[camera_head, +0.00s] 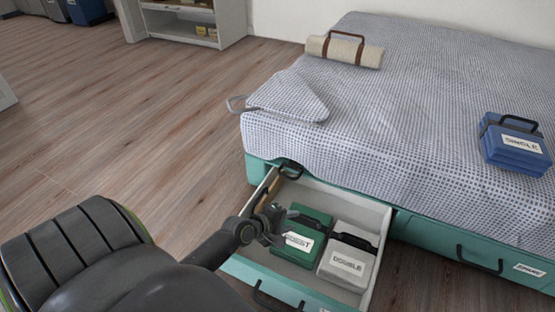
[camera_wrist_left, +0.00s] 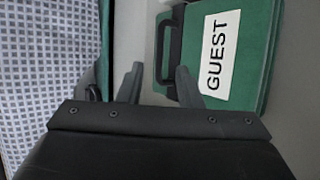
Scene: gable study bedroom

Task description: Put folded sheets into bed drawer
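The bed drawer (camera_head: 381,258) is pulled out from under the bed. In it lie a green folded sheet pack (camera_head: 296,243) labelled GUEST and a grey pack (camera_head: 350,250) labelled DOUBLE, side by side. A blue pack (camera_head: 515,147) labelled SINGLE lies on the bed at the right. My left gripper (camera_head: 273,222) is over the drawer's left part, by the green pack. In the left wrist view its fingers (camera_wrist_left: 160,85) are apart, with the green pack's dark handle (camera_wrist_left: 167,50) just ahead of the gap; the green pack (camera_wrist_left: 250,60) is beside the right finger. My right gripper is out of view.
The bed (camera_head: 430,80) has a checked cover and a second, closed drawer front with handle (camera_head: 480,262). A beige roll (camera_head: 345,51) and a grey checked wedge cushion (camera_head: 288,95) lie on the bed. A tan item (camera_head: 267,188) shows at the drawer's left. Wood floor (camera_head: 150,120) at left is clear.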

